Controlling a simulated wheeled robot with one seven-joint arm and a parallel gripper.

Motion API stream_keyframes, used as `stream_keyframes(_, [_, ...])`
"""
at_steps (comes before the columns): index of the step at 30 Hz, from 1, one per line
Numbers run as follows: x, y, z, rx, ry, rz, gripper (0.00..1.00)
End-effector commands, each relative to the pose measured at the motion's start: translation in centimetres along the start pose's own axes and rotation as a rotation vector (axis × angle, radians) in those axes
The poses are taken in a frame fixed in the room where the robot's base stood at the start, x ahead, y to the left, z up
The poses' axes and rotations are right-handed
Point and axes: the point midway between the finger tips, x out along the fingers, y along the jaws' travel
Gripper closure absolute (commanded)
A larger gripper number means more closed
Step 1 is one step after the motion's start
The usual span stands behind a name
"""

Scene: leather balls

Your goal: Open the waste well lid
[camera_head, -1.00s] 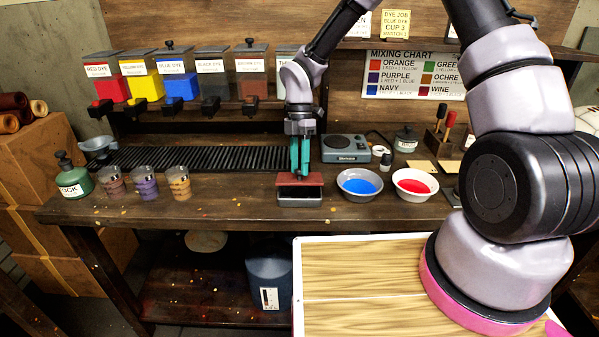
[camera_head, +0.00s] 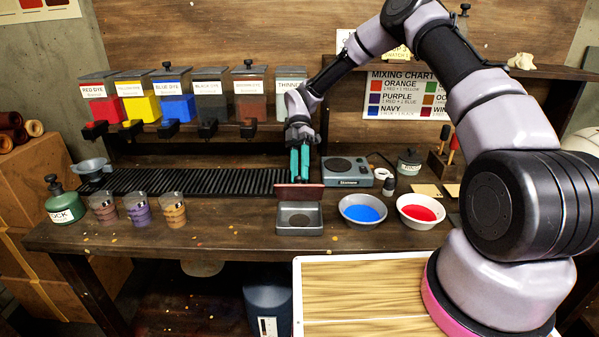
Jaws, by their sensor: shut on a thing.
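The waste well (camera_head: 300,231) is a grey metal box at the front of the bench, with its inside now showing. Its reddish-brown lid (camera_head: 288,193) stands tilted up along the back edge of the well. My gripper (camera_head: 299,180), with teal fingers, is at the lid's upper edge and shut on it. The fingertips are partly hidden behind the raised lid.
A bowl of blue dye (camera_head: 362,211) and a bowl of red dye (camera_head: 420,211) stand close to the right. A grey scale (camera_head: 347,171) is behind them. Three cups (camera_head: 138,211) stand at the left. A black ribbed conveyor (camera_head: 200,181) runs behind.

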Motion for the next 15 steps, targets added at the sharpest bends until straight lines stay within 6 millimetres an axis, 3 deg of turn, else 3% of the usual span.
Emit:
stream_keyframes(11, [0.12, -0.01, 0.10, 0.001, 0.003, -0.005, 1.00])
stream_keyframes(12, [0.12, 0.00, 0.10, 0.001, 0.003, -0.005, 0.62])
stream_keyframes(14, [0.12, -0.01, 0.10, 0.001, 0.003, -0.005, 0.39])
stream_keyframes(15, [0.12, -0.01, 0.09, 0.001, 0.003, -0.005, 0.36])
